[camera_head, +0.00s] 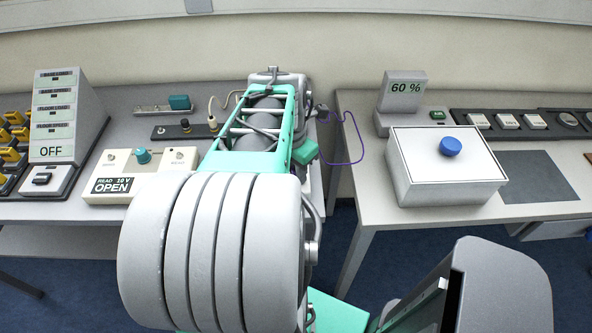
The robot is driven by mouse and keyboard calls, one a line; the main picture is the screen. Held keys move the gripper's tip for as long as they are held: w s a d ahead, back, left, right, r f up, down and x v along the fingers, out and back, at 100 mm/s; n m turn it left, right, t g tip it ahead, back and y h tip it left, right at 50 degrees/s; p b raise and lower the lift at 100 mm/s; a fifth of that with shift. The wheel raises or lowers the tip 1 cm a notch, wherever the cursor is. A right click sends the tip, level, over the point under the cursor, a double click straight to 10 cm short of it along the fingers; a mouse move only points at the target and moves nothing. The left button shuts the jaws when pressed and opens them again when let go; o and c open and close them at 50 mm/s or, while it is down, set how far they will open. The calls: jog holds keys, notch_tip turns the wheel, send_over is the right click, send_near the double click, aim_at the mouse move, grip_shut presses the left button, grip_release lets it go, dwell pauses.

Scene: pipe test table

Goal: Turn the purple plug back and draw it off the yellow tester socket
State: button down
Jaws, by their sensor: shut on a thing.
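My arm fills the middle of the view and reaches over the left table toward the wall. My gripper's fingers are hidden behind the arm, so neither their opening nor their contact with anything shows. A thin purple cord (358,137) loops out to the right of the arm, over the gap between the tables. Its upper end runs to a small dark piece beside the arm, too small to tell what it is. I cannot make out the purple plug or the yellow tester socket; the arm covers that part of the table.
A grey stand (66,125) marked "OFF" is farther left. On the right table (437,221) are a white box (447,180) with a blue button and a "60 %" display (404,90).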

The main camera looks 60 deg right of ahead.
jog(key=shift+s+r+n+p, duration=0.1)
jog(key=shift+r+n+p, duration=0.15)
jog(key=shift+n+p, duration=0.75)
jog(key=n, duration=0.3)
jog(key=shift+f+t, duration=0.2)
jog(key=shift+t, duration=0.1)
jog(key=c, duration=1.2)
grip_release()
jog(key=shift+o, duration=0.6)
jog(key=shift+o, duration=1.2)
